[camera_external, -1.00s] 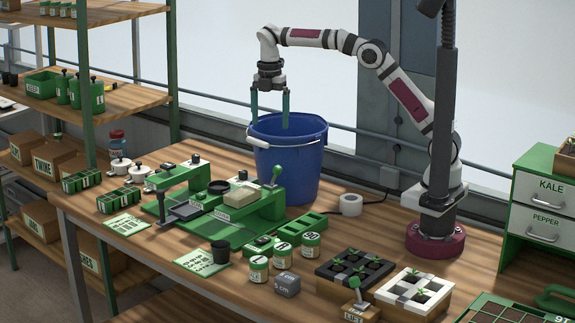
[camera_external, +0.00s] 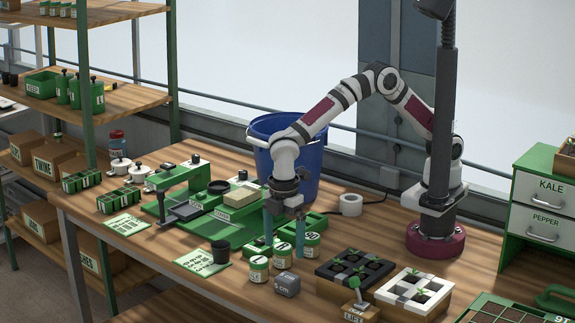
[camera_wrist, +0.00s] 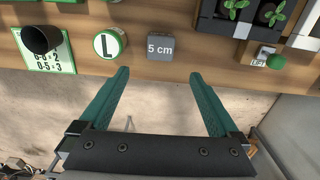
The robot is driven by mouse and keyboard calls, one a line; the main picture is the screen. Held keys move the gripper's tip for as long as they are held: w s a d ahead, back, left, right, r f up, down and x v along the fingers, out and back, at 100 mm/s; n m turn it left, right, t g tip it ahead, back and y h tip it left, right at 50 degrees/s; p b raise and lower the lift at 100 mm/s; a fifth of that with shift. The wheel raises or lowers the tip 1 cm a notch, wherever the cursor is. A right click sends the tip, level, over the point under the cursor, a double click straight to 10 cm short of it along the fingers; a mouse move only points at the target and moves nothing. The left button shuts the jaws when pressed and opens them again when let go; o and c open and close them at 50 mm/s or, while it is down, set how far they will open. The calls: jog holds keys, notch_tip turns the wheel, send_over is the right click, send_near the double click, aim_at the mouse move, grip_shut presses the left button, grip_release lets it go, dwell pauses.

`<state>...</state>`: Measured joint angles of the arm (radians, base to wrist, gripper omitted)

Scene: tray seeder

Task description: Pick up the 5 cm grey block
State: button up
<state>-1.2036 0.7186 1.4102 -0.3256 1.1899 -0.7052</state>
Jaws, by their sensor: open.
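The grey block (camera_external: 287,285), marked "5 cm", sits on the wooden table near its front edge, just right of a small labelled jar (camera_external: 258,269). In the wrist view the grey block (camera_wrist: 160,46) lies beyond the fingertips, roughly centred between them. My gripper (camera_external: 286,254) points down over the jars behind the block, with its fingers apart and nothing between them. In the wrist view my gripper (camera_wrist: 160,73) shows two green fingers spread wide. The block is not touched by the fingers. The exact height of the fingertips above the table is hard to tell.
Several green-lidded jars (camera_external: 312,244) stand close to the block. A black cup (camera_external: 220,252) is to the left, and seedling trays (camera_external: 355,268) are to the right. A blue bucket (camera_external: 305,165) is behind.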

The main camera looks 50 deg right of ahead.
aim_at(286, 278)
jog(key=f, duration=1)
jog(key=shift+d+f, duration=0.25)
jog(key=shift+f, duration=0.15)
grip_shut()
